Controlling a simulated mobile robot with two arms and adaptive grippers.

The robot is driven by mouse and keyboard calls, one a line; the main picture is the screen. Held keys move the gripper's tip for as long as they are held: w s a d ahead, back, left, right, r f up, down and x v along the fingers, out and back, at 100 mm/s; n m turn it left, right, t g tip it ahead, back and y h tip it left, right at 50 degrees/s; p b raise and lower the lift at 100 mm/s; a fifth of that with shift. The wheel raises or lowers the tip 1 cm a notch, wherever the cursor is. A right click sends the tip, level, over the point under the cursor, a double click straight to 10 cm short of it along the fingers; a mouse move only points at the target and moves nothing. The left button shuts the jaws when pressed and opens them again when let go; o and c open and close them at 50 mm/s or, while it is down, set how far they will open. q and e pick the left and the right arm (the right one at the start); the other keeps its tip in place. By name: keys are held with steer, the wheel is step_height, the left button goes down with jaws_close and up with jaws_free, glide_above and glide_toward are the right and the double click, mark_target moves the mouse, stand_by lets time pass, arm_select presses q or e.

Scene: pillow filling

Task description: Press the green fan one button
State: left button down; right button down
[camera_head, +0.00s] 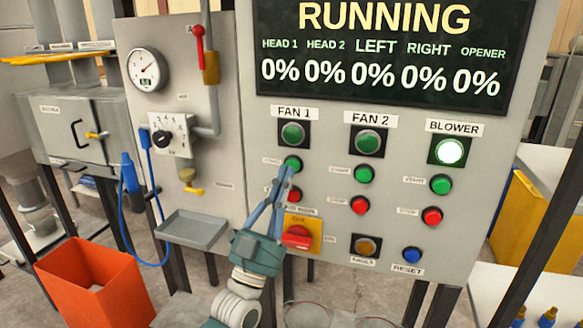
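The green fan one button (292,164) is on the grey control panel, below the FAN 1 label and its dark green lamp (292,134). My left gripper (286,172) reaches up from below with its fingertips together and nothing visible between them. The tips overlap the lower edge of the green button in the head view; I cannot tell whether they touch it. The red button (294,195) below it is partly hidden by the fingers. My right gripper is not in view.
The screen (390,35) reads RUNNING with all values 0%. The BLOWER lamp (450,151) is lit; the FAN 2 lamp (368,142) looks unlit. A red switch on a yellow plate (314,240) is close beside the gripper. An orange bin (80,270) stands lower left.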

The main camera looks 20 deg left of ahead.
arm_select(q)
steer(key=shift+w, duration=0.4)
steer(key=shift+w, duration=0.45)
stand_by(0.6)
steer(key=shift+s, duration=0.95)
steer(key=s+p, duration=0.2)
steer(key=s, duration=0.3)
steer(key=shift+a, duration=0.1)
stand_by(0.7)
